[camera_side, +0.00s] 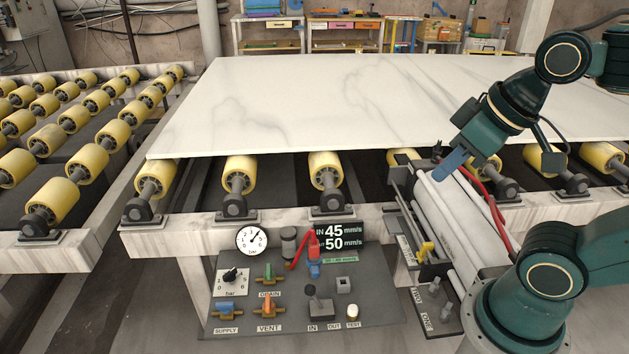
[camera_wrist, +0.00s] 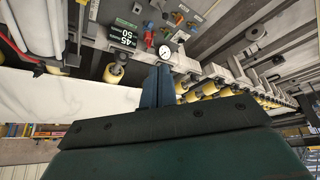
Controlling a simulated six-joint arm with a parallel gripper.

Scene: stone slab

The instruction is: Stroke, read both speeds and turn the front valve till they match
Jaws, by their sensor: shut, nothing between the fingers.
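My gripper (camera_side: 449,163) has its blue fingers shut and empty, above the top end of the white cylinder (camera_side: 450,225) beside the slab's front edge. In the wrist view the closed fingers (camera_wrist: 157,85) point toward the control panel (camera_side: 375,300). The speed display (camera_side: 338,238) reads IN 45 mm/s and, on the lower line, 50 mm/s; it is upside down in the wrist view (camera_wrist: 123,35). A black stroke lever (camera_side: 319,303) stands over the IN and OUT labels. Small fittings by the cylinder (camera_side: 426,250) include a yellow one; tags read TWO and ONE. I cannot tell which is the front valve.
The white stone slab (camera_side: 290,95) lies on yellow rollers. The panel also carries a round gauge (camera_side: 252,239), a dial (camera_side: 232,281), a green drain valve (camera_side: 268,272), an orange vent valve (camera_side: 268,307) and a blue supply valve (camera_side: 226,308). Red hoses (camera_side: 490,205) run beside the cylinder.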

